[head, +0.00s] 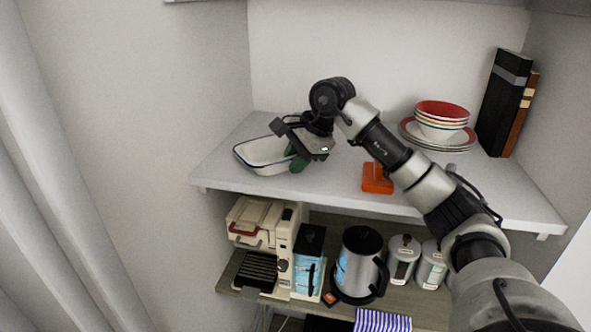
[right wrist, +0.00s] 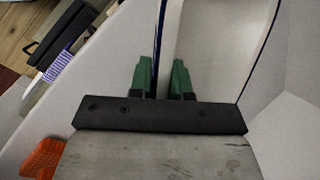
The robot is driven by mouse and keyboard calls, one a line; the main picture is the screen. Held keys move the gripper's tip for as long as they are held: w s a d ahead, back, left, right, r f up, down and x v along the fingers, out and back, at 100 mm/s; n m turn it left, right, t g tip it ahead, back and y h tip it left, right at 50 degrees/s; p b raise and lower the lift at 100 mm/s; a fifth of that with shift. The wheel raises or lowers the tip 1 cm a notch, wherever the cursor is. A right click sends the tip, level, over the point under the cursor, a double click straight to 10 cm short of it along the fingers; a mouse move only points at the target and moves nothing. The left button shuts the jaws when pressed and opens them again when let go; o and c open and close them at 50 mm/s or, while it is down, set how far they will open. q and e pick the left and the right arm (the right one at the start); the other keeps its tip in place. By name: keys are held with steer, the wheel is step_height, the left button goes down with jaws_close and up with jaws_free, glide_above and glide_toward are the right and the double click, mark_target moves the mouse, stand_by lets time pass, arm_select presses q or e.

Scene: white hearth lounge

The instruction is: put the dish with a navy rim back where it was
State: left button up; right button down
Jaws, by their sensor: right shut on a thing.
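The white dish with a navy rim (head: 262,155) is at the left end of the upper shelf (head: 225,178), near the shelf's front edge. In the right wrist view the dish (right wrist: 222,50) fills the upper right, its navy rim running between the green fingers. My right gripper (head: 298,157) is shut on the right side of the dish's rim; its fingers also show in the right wrist view (right wrist: 163,78). The dish looks level and on or very close to the shelf; I cannot tell if it touches. My left gripper is not in view.
An orange block (head: 377,178) lies at the shelf's front edge, below my right arm. Stacked bowls and plates (head: 440,122) and upright books (head: 503,103) stand at the right. The lower shelf holds a coffee machine (head: 287,250), a kettle (head: 358,262) and canisters (head: 403,258).

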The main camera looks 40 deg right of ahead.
steer(key=c, duration=1.3)
jaws_free()
steer(key=shift+f, duration=0.1)
steer(key=shift+c, duration=0.2)
steer(key=b+v, duration=0.1)
steer(key=v, duration=1.1)
steer(key=shift+b, duration=0.4)
steer(key=shift+s, duration=0.1)
